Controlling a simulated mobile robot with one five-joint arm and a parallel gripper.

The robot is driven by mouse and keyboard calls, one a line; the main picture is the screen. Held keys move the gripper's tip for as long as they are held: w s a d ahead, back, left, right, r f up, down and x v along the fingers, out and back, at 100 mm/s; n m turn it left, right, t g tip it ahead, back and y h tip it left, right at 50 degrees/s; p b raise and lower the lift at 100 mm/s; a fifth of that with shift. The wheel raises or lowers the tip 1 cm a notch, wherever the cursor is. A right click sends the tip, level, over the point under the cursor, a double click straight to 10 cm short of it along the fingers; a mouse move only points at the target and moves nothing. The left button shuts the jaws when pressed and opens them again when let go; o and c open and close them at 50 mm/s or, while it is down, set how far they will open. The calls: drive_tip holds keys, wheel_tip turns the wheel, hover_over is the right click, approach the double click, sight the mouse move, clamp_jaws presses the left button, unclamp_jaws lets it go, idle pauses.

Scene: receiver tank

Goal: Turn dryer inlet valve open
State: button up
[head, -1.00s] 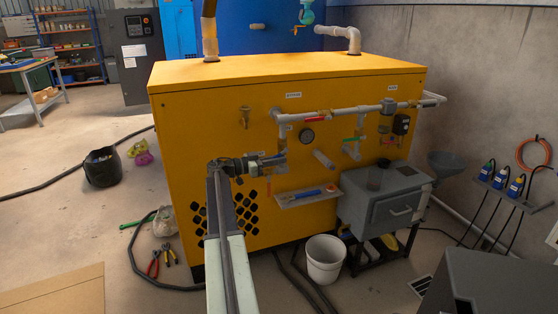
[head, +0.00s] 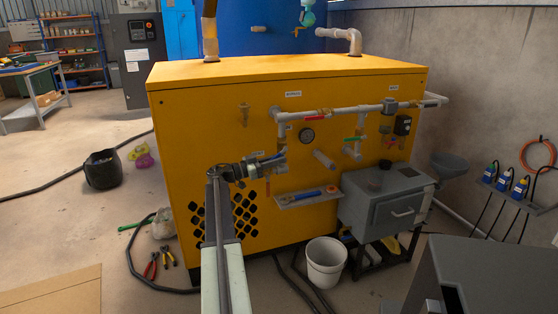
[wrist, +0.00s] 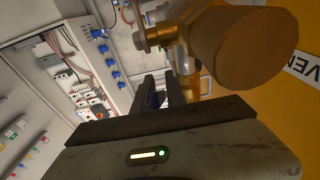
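The yellow dryer cabinet (head: 200,130) stands in the middle of the head view with grey pipework on its front. My gripper (head: 279,161) is at the lower left of that pipework, in front of the panel. A blue lever (head: 269,157) shows beside its fingers, partly hidden by them. In the wrist view my gripper's two dark fingers (wrist: 162,92) stand apart with something blue between them. I cannot tell whether they touch it. A brass fitting (wrist: 232,48) is close to the right of the fingers. I cannot read which valve is the dryer inlet.
A red handle (head: 313,117) and a green handle (head: 356,139) sit on the pipes to the right. A small shelf (head: 300,198) with a blue tool is below my gripper. A grey box (head: 388,210) and a white bucket (head: 324,262) stand at the right front.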

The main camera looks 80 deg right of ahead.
drive_tip(key=b+v, duration=0.1)
drive_tip(key=v, duration=0.6)
drive_tip(key=shift+w+a, duration=0.2)
drive_tip(key=shift+w, duration=0.1)
drive_tip(key=shift+c, duration=0.3)
